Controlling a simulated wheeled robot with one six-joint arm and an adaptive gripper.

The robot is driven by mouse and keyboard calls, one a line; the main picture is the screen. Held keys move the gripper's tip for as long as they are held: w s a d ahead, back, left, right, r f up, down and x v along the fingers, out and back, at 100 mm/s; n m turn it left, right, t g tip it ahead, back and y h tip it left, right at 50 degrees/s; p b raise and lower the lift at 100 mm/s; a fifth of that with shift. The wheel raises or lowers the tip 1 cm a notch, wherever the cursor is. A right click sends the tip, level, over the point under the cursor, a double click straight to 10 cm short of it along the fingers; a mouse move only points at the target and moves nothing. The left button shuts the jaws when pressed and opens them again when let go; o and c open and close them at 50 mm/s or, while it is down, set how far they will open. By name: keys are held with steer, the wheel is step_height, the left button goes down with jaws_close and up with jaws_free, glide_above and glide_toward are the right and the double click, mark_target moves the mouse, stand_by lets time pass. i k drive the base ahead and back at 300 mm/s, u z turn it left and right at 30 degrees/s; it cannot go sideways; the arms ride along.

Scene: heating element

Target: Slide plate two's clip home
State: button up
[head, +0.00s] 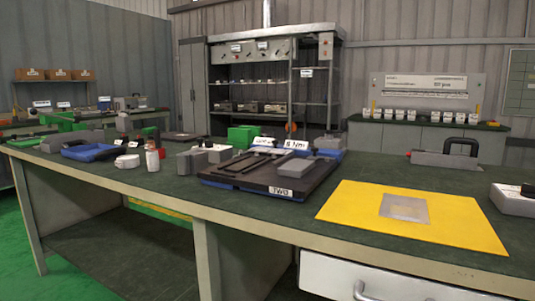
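A dark plate fixture (235,183) lies on the green-topped workbench near the middle of the picture. Its front edge carries a white label (281,191) that seems to read "TWO". Slotted dark rails run along its top. A grey block (308,178) sits on its right part; I cannot tell whether this is the clip or how far it is seated. My gripper is not in view.
A yellow mat (445,225) with a grey square (404,208) lies to the right. Behind it stands a grey block with a black handle (458,151). Grey blocks (196,161) and small bottles (152,159) stand left of the plate. A green box (243,137) is behind.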

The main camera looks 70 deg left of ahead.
mark_target(313, 157)
steer(key=k, duration=0.55)
steer(key=u, duration=1.9)
steer(key=i, duration=0.2)
steer(key=u, duration=0.05)
